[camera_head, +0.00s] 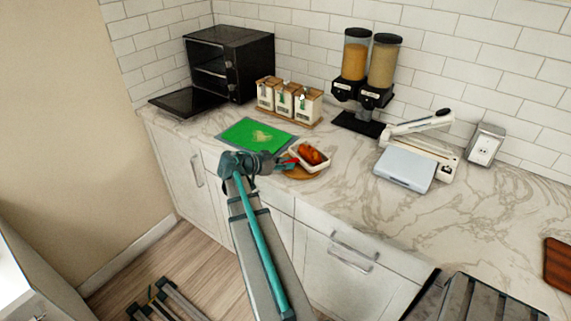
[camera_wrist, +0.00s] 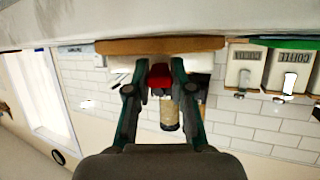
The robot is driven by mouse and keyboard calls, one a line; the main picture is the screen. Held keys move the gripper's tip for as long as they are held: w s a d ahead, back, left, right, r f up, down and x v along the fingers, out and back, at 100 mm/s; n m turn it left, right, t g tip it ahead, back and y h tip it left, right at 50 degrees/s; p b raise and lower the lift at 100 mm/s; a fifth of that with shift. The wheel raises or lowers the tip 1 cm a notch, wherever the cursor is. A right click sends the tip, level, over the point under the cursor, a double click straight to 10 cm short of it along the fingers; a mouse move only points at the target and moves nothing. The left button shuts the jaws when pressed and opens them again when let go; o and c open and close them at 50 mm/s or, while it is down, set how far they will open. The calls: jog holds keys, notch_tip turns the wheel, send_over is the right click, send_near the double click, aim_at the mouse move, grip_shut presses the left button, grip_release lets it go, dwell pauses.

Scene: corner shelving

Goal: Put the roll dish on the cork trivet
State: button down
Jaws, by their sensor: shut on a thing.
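The roll dish (camera_head: 309,157) is a white dish holding orange-brown rolls. It stands over the round brown cork trivet (camera_head: 301,174) on the counter, whose front edge shows below it. My gripper (camera_head: 286,163) reaches the dish from the left, at a red part on its near side. In the wrist view, which is upside down, my gripper (camera_wrist: 160,72) is shut on this red part, with the white dish (camera_wrist: 200,64) behind the fingers. The trivet (camera_wrist: 160,45) shows right against the dish there; I cannot tell whether the dish fully rests on it.
A green board (camera_head: 257,135) lies left of the dish. Wooden-based canisters (camera_head: 288,102), an open black oven (camera_head: 230,65) and cereal dispensers (camera_head: 370,75) stand behind. A grey-white scale (camera_head: 404,170) is to the right. The counter between dish and scale is clear.

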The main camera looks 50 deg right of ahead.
jog(key=c, duration=1)
grip_release()
